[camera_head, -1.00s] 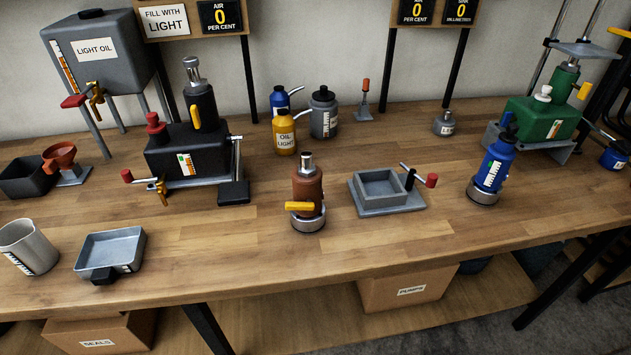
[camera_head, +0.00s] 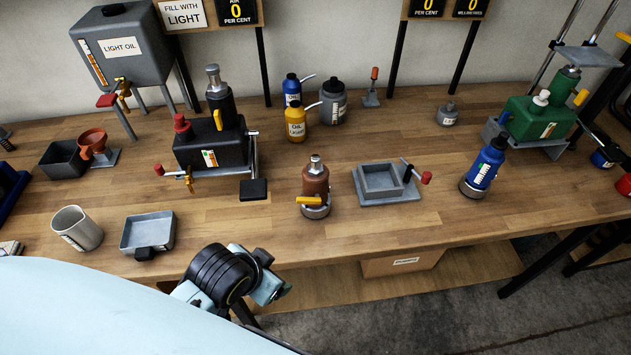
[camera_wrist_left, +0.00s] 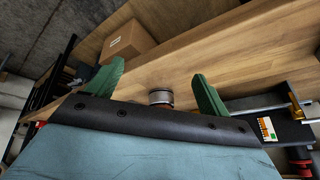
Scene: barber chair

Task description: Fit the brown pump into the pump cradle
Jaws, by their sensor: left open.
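The brown pump (camera_head: 315,185) stands upright on its round metal base near the middle of the bench, with a yellow lever on its front. A square grey holder with a raised rim and a red-knobbed lever, apparently the pump cradle (camera_head: 408,196), sits just right of it and is empty. My left arm comes in at the lower left, its wrist in front of the bench edge; the fingers are not clear there. In the left wrist view my left gripper (camera_wrist_left: 155,90) is open, its green fingers apart, with the pump's metal base (camera_wrist_left: 160,97) visible between and beyond them. My right gripper is not in view.
A black tank with a pump (camera_head: 213,152) stands left of the brown pump. A grey tray (camera_head: 148,232) and a metal jug (camera_head: 77,229) are at the front left. A blue pump (camera_head: 484,168) stands to the right. Bare bench lies around the brown pump.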

